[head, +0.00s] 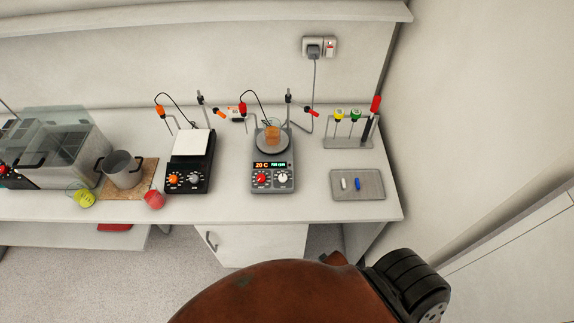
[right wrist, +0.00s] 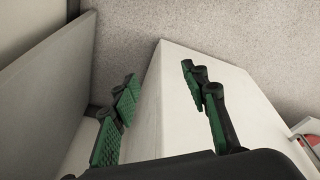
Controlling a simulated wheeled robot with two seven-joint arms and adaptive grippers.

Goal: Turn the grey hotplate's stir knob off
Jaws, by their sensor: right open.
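The grey hotplate (head: 272,179) stands on the bench in the middle of the head view. On its front are a red knob (head: 262,179) and a white knob (head: 283,178), below a lit display (head: 270,164) reading 20 C on the left and a smaller green value on the right. A beaker with orange liquid (head: 272,134) stands on its round plate. My right gripper (right wrist: 157,100) shows in the right wrist view, open and empty, with a white surface and speckled floor beyond it. It is away from the hotplate. My left gripper is not in view.
A black hotplate (head: 190,180) with a square white top stands left of the grey one. A grey tray (head: 374,190) and a rack (head: 347,144) are on the right. A cork mat (head: 148,190) bears a metal pot (head: 122,169). Bench in front of the grey hotplate is clear.

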